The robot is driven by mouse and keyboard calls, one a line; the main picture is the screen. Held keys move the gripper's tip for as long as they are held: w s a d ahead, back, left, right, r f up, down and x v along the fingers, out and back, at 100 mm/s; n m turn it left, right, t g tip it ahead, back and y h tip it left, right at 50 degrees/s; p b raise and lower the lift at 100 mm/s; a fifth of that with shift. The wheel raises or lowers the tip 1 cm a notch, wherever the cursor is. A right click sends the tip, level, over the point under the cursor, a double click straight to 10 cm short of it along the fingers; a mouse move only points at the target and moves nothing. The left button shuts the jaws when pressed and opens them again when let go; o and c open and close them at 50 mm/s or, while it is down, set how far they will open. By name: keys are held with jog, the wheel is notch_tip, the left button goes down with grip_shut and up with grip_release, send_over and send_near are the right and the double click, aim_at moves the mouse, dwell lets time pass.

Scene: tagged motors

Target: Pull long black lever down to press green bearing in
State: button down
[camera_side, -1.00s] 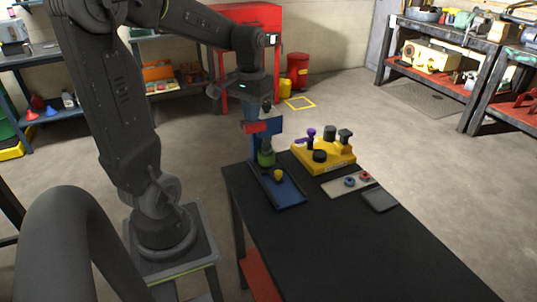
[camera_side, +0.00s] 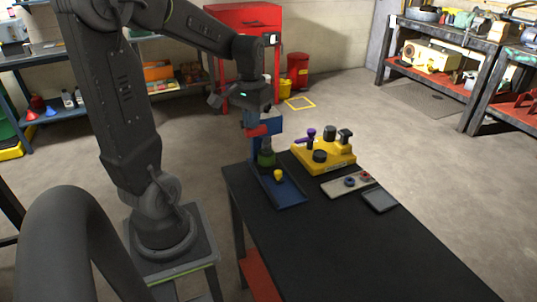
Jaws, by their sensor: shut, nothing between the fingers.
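The blue press (camera_side: 289,193) stands at the left end of the dark table, with a blue upright, a red part (camera_side: 257,131) near its top and a flat blue base. A green part (camera_side: 266,158), perhaps the bearing, sits low in the press. A small yellow piece (camera_side: 278,175) is on the base in front of it. My gripper (camera_side: 250,120) is shut and empty, pointing down at the top of the press, close to the red part. I cannot tell whether it touches. The long black lever cannot be made out; my gripper may hide it.
A yellow block (camera_side: 338,160) with black and purple pieces stands right of the press. A light plate (camera_side: 341,186) with blue and red rings and a grey tray (camera_side: 380,200) lie in front of it. The table's (camera_side: 360,255) near part is clear.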

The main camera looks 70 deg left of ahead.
aim_at(253, 134)
jog(key=shift+f, duration=0.35)
jog(key=shift+d+f, duration=0.15)
jog(key=shift+f, duration=0.85)
jog(key=shift+d+f, duration=0.2)
jog(key=shift+f, duration=0.7)
jog(key=shift+d+f, duration=0.2)
jog(key=shift+f, duration=0.55)
